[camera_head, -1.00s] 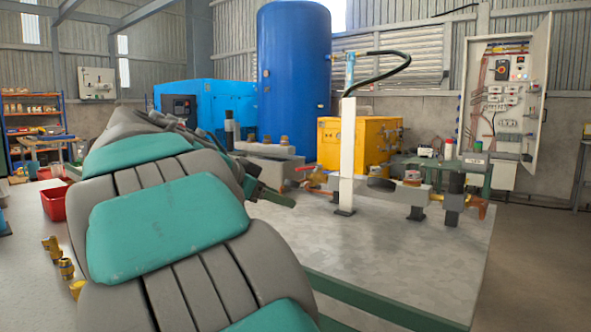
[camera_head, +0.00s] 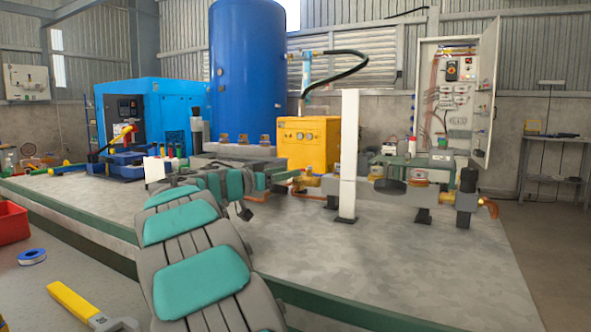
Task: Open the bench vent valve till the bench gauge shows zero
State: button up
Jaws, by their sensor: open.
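My teal and grey arm reaches up from the bottom of the head view and bends right. My gripper (camera_head: 280,178) is at its far end, small and partly hidden by the arm's last links. It is open and points right, close to the left end of the grey pipe assembly (camera_head: 400,194). A brass valve fitting (camera_head: 305,181) sits there; I cannot tell whether the gripper touches it. A white upright post (camera_head: 348,155) stands in front of the pipe. A dark round part (camera_head: 390,186) is on the pipe; no gauge reading is legible.
The grey bench top (camera_head: 420,265) is clear at the front right. A blue tank (camera_head: 248,70), yellow cabinet (camera_head: 308,143) and open electrical panel (camera_head: 455,95) stand behind. At left are a red bin (camera_head: 12,222), a blue ring (camera_head: 32,257) and a yellow-handled tool (camera_head: 75,305).

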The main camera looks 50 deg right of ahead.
aim_at(304, 168)
jog(key=shift+d+p, duration=0.3)
jog(key=shift+d, duration=1.7)
jog(key=shift+c, duration=0.3)
grip_shut()
